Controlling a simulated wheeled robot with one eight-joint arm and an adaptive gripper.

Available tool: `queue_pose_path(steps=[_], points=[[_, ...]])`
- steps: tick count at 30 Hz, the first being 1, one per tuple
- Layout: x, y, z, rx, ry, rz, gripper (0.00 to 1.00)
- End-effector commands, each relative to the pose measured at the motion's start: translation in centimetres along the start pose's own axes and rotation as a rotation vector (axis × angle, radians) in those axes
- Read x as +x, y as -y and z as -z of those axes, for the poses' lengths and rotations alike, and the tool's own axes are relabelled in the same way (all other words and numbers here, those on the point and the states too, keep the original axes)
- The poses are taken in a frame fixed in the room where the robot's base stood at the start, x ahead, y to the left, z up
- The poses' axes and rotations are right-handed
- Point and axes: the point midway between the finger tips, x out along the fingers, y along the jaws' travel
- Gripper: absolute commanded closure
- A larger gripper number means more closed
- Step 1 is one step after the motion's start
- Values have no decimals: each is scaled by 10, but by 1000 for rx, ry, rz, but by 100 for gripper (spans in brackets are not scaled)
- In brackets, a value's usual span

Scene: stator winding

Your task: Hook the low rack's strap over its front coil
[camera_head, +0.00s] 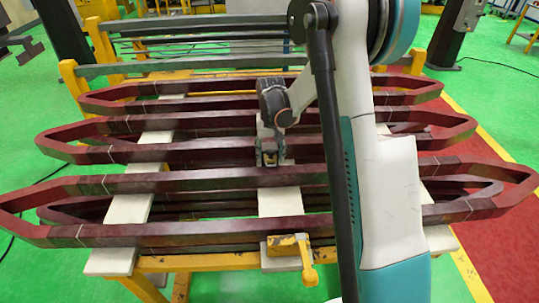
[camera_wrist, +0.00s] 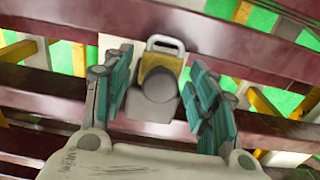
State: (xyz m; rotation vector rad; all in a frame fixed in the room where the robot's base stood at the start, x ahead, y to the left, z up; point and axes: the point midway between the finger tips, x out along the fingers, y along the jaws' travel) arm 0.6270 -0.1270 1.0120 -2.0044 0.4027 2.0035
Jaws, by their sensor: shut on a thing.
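The low rack is a yellow frame (camera_head: 180,263) carrying several dark red, elongated coils on pale cross boards. The front coil (camera_head: 180,233) lies nearest in the head view, with pointed ends left and right. My gripper (camera_head: 270,148) points down over the middle of the rack, behind the front coil. In the wrist view my gripper (camera_wrist: 160,95) has its teal fingers either side of a grey, rounded piece with a yellow tab and metal loop (camera_wrist: 164,50), which appears to be the strap's end. The rest of the strap cannot be made out. Whether the piece touches a coil is unclear.
A yellow clamp-like fitting (camera_head: 292,252) sits at the rack's front middle. More coils lie behind, with grey bars (camera_head: 200,67) on a yellow frame further back. My arm covers the rack's right middle. Green floor is open at the left.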

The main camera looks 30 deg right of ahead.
Motion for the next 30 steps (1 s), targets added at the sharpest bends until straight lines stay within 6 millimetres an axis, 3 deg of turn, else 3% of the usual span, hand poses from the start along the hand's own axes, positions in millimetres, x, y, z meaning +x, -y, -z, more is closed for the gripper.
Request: queue_pose_path(steps=[9,12,30], points=[[1,0,-13,0,4,0,71],[1,0,-20,0,5,0,87],[0,0,-56,-1,1,0,87]])
